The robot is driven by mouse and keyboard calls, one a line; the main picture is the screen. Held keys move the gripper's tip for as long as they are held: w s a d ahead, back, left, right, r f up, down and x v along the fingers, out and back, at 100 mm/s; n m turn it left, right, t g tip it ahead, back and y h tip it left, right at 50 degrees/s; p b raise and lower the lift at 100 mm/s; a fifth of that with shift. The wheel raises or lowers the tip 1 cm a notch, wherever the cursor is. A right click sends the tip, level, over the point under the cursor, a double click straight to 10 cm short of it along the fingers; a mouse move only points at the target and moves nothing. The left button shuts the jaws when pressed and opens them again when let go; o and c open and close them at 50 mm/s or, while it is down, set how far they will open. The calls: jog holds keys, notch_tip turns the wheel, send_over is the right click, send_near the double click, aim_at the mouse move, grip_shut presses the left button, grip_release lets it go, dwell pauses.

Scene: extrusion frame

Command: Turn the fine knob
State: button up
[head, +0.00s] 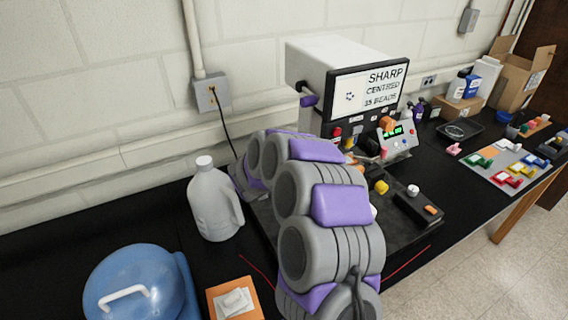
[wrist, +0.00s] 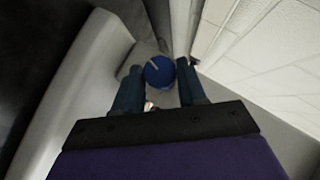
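In the wrist view, a round blue knob (wrist: 160,71) with a pale line across its face lies straight ahead. My gripper (wrist: 160,68) has its two dark teal fingers apart, one on each side of this knob. The finger edges look very close to the knob's sides; I cannot tell if they touch it. No label shows that this is the fine knob. In the head view, my grey and purple arm reaches toward the machine (head: 345,53), which has a screen reading "SHARP CENTRED 15 BEADS". My arm hides my gripper and the blue knob there.
A white jug (head: 212,205) and a blue domed container (head: 135,288) stand left of my arm. A yellow knob (head: 382,187) and a dark box (head: 418,208) sit to its right. A pale wall (wrist: 265,45) runs close along the right in the wrist view.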

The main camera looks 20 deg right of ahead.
jog(key=o, duration=0.3)
jog(key=shift+o, duration=0.2)
jog(key=p+v, duration=0.2)
jog(key=v, duration=1.5)
jog(key=shift+a+p, duration=0.2)
jog(key=shift+p, duration=0.15)
dwell(0.4)
